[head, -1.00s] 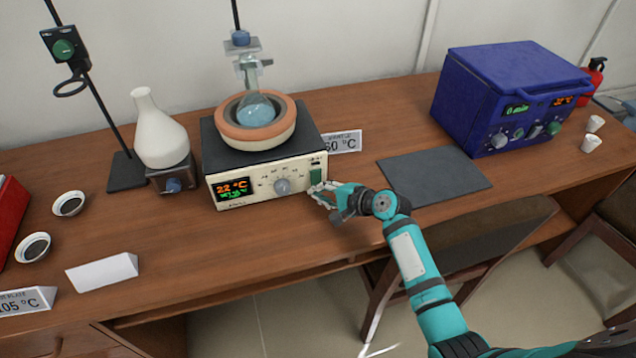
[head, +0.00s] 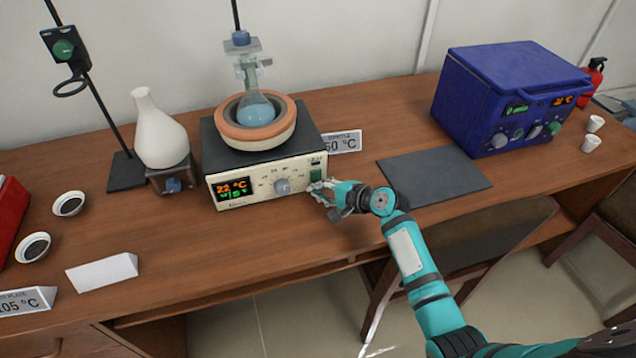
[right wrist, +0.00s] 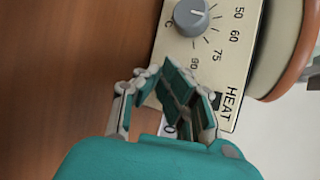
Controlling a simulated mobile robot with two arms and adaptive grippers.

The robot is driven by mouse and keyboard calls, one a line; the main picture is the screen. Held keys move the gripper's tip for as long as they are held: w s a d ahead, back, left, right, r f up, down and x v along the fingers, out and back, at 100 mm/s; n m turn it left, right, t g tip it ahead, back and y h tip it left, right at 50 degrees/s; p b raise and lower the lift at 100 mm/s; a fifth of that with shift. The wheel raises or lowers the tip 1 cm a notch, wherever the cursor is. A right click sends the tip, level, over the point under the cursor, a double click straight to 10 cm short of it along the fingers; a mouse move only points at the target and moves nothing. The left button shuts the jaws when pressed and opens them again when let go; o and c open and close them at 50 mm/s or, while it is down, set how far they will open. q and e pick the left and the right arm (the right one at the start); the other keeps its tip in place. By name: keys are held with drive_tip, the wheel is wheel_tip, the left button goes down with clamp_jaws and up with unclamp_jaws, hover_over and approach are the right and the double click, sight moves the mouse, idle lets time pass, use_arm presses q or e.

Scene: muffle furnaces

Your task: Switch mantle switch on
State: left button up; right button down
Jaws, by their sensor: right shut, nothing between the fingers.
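The heating mantle (head: 222,194) is a cream box with a dark top. It bears a round orange-rimmed bowl (head: 262,140) with a flask (head: 256,112) of blue liquid. In the right wrist view the gripper (right wrist: 180,82) is over the panel beside the HEAT label (right wrist: 233,102) and hides much of the switch area. Contact cannot be told.
A temperature sign (head: 345,142) stands right of the mantle. A dark mat (head: 435,175) lies before a blue furnace (head: 505,90). A white flask (head: 160,135) and a stand (head: 127,172) are to the left.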

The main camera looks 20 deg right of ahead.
drive_tip(key=shift+w, duration=0.3)
idle(0.4)
drive_tip(key=shift+s+p, duration=0.65)
drive_tip(key=shift+s, duration=0.15)
drive_tip(key=shift+r, duration=0.1)
drive_tip(key=shift+s+r+p, duration=0.1)
drive_tip(key=shift+s+p, duration=0.15)
drive_tip(key=shift+p, duration=0.15)
drive_tip(key=s+p, duration=0.2)
drive_tip(key=shift+s+d+r, duration=0.1)
drive_tip(key=shift+s+r, duration=0.1)
drive_tip(key=shift+s, duration=0.15)
drive_tip(key=shift+s+p, duration=0.45)
drive_tip(key=shift+s, duration=0.35)
